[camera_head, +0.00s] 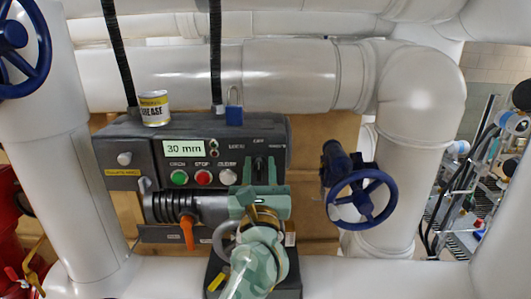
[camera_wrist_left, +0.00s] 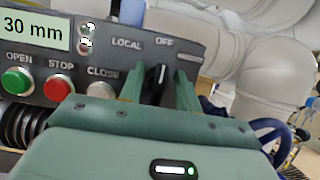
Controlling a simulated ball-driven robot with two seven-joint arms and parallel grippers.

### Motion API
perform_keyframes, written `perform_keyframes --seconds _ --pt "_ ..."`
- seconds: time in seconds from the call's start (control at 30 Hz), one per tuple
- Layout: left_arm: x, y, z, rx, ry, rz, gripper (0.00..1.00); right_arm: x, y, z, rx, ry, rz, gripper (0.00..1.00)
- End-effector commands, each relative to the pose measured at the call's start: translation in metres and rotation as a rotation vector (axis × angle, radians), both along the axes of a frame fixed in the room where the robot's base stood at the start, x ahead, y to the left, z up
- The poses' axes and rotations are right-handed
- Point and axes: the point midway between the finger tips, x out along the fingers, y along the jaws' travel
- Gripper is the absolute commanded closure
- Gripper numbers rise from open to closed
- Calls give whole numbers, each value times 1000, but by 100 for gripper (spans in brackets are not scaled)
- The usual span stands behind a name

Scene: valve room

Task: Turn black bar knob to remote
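The black bar knob (camera_wrist_left: 157,80) is on the grey control box (camera_head: 117,155). Its white-marked bar stands about upright, toward the OFF label, with LOCAL to the left. The label on the right is too small or cut off to read clearly. My left gripper (camera_wrist_left: 162,88) is in front of the knob, one green finger on each side of it. The fingers are apart, with dark gaps showing beside the knob; I see no contact. In the head view the left gripper (camera_head: 259,174) hides the knob's lower part. My right gripper is not in view.
Green, red and white buttons (camera_head: 203,177) sit left of the knob under a 30 mm display (camera_head: 184,149). A grease can (camera_head: 154,108) and a blue padlock (camera_head: 234,114) are on top. An orange lever (camera_head: 187,233) is below; a blue handwheel (camera_head: 362,199) is at right.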

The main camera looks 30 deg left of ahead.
Motion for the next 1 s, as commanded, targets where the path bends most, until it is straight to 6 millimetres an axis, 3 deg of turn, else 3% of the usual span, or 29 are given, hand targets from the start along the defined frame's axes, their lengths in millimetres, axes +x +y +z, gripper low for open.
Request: perform_keyframes --seconds 0.3,0.33,0.43,0.77,1.0 --pt "-1 1 1 0 0 -1 67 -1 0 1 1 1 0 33" --pt "0 1 1 0 0 -1 70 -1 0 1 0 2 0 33" --pt "-1 1 1 0 0 -1 96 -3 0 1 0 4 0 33" --pt "0 1 2 24 15 0 96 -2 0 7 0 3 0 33" --pt "0 1 5 129 81 0 96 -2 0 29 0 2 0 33"
